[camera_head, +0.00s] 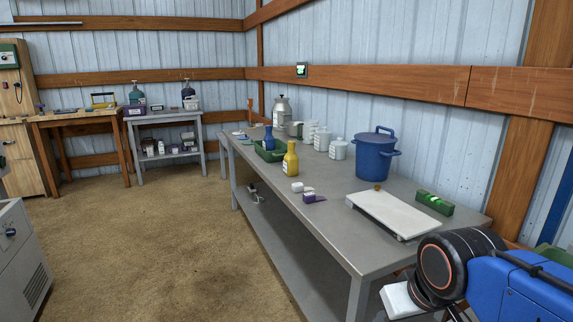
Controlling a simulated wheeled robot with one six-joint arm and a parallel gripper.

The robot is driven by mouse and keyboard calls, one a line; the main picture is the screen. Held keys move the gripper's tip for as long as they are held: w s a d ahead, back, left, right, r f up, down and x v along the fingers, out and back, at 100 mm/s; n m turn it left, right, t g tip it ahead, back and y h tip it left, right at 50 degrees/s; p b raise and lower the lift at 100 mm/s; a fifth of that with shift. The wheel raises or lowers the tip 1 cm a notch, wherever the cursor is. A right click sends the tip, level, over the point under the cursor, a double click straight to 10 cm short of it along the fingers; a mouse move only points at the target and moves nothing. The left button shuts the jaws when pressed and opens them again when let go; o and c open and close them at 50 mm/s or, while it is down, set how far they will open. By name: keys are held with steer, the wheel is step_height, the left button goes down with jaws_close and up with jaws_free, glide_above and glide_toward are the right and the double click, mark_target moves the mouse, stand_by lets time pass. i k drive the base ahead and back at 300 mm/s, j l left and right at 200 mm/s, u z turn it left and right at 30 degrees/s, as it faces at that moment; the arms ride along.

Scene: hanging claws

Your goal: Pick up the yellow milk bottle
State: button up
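The yellow milk bottle (290,161) stands upright on the long grey metal table (330,222), close to its left edge. It has a narrow neck and a pale label on its body. A similar blue bottle (269,139) stands just behind it to the left, at a green tray (262,155); whether it is in the tray is unclear. My blue and black arm shows at the lower right, well apart from the yellow bottle. My gripper's fingers do not show.
Small white and purple boxes (314,198) lie in front of the bottle. A white board (392,214), a green box (434,203), a blue lidded bucket (375,158) and several white jars (337,149) share the table. Open dirt floor (170,250) lies left of it.

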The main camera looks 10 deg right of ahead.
mark_target(291, 160)
steer(key=i+j+z, duration=0.1)
steer(key=j, duration=0.25)
steer(key=i+j, duration=0.25)
steer(key=i+j+z, duration=0.15)
steer(key=j, duration=0.3)
steer(key=i+j+z, duration=0.1)
steer(key=j, duration=0.25)
steer(key=i+j+z, duration=0.1)
steer(key=j, duration=0.3)
steer(key=i+j, duration=0.2)
steer(key=j, duration=0.2)
steer(key=i+z, duration=0.05)
